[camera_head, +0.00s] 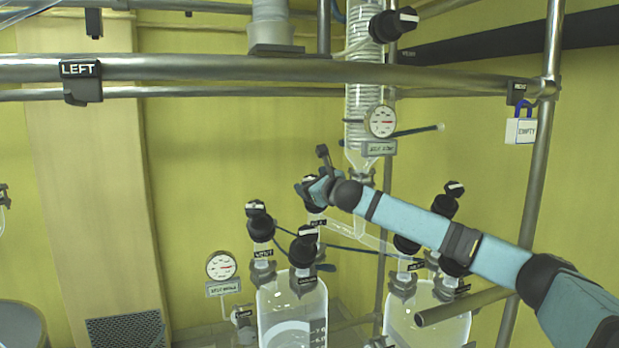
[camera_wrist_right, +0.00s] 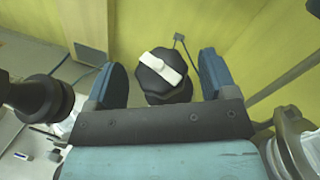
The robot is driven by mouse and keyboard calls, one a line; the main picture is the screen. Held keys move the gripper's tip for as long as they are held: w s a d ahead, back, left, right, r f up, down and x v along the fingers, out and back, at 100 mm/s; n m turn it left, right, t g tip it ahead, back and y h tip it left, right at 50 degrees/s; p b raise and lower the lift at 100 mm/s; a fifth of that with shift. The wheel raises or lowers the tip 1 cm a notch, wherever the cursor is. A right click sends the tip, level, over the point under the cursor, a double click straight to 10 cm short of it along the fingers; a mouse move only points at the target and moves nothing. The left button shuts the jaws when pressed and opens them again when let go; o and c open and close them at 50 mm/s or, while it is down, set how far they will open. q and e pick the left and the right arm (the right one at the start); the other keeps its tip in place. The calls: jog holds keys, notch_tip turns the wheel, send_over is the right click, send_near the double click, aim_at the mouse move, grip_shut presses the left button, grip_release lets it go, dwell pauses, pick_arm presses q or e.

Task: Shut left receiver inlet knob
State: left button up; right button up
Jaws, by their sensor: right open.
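The left receiver (camera_head: 292,312) is a clear glass vessel low in the middle of the head view, with several black-capped knobs on its top. My right gripper (camera_head: 313,188) is at the rear right knob. In the right wrist view that black knob (camera_wrist_right: 165,82) has a white bar, tilted down to the right. It stands between the two blue fingers of my open right gripper (camera_wrist_right: 162,62), with a visible gap on each side. In the head view the gripper partly hides this knob, and its small label is hard to read. My left gripper is out of view.
Other black knobs stand close by, at the left (camera_head: 258,222) and front (camera_head: 304,246) of the same vessel. The right receiver (camera_head: 428,315) stands under my right forearm. A glass column with a gauge (camera_head: 381,121) hangs behind. A steel rail (camera_head: 250,69) crosses above.

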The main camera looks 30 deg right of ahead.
jog(key=shift+w+r, duration=0.2)
jog(key=shift+w, duration=0.3)
jog(key=shift+w+f, duration=0.15)
jog(key=shift+w, duration=0.15)
jog(key=shift+s, duration=0.1)
jog(key=c, duration=0.9)
jog(key=shift+f+m+h+b, duration=0.25)
jog(key=shift+m+h+b, duration=0.45)
jog(key=shift+h+b, duration=0.25)
jog(key=shift+m+h, duration=0.5)
jog(key=shift+h, duration=0.05)
jog(key=shift+r+m+h+b, duration=0.1)
jog(key=shift+m+h+b, duration=0.65)
jog(key=shift+m+h, duration=0.2)
jog(key=shift+m+h+b, duration=0.3)
jog(key=shift+m+h, duration=0.75)
jog(key=shift+h, duration=0.2)
jog(key=m+h, duration=0.2)
jog(key=shift+r+g+h, duration=0.1)
jog(key=shift+g+h, duration=0.3)
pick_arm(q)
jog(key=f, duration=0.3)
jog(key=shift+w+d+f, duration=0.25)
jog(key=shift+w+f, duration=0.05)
pick_arm(e)
jog(key=shift+m+g+h, duration=0.5)
jog(key=shift+m+h, duration=0.2)
jog(key=shift+m, duration=0.2)
